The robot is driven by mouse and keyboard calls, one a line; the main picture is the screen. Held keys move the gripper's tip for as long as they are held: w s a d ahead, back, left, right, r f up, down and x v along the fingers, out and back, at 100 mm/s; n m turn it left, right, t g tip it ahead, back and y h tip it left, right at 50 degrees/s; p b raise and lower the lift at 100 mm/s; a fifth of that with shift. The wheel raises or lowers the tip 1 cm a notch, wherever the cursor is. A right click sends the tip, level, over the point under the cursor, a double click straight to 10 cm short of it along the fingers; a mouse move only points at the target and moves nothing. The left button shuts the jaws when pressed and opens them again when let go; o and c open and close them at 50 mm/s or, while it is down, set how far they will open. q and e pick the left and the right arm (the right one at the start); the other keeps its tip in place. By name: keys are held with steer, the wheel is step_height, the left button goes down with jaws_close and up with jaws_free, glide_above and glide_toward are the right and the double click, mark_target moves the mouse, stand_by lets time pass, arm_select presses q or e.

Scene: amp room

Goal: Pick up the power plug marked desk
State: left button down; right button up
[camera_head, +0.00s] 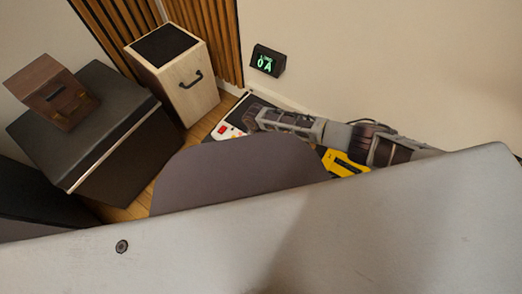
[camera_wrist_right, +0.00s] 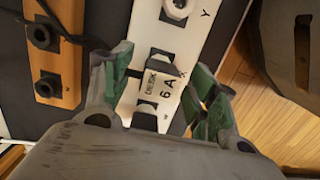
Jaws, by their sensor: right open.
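The label DESK 6A (camera_wrist_right: 160,86) is on a white piece between my open right gripper's fingers (camera_wrist_right: 158,68) in the right wrist view. I cannot tell whether this piece is the plug itself or part of the white strip (camera_wrist_right: 150,42) beneath it. The green pads stand on either side, with no clear grip on it. In the head view my right gripper (camera_head: 250,115) is over the white strip (camera_head: 230,131), whose red part shows; the label is too small to read there. My left gripper is not in view.
A white plug (camera_wrist_right: 178,9) sits farther up the strip. An orange-brown strip (camera_wrist_right: 47,84) with dark sockets lies left. In the head view, a yellow unit (camera_head: 345,166) lies under my right arm, a lit green display (camera_head: 267,61) is by the wall, and a wooden cabinet (camera_head: 185,85) stands left.

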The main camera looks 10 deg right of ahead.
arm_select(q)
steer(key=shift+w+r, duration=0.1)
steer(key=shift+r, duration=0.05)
arm_select(e)
steer(key=shift+f, duration=0.15)
steer(key=c, duration=0.9)
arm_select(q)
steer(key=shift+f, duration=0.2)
arm_select(e)
steer(key=shift+c, duration=1.1)
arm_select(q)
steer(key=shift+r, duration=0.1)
arm_select(e)
steer(key=shift+r, duration=0.2)
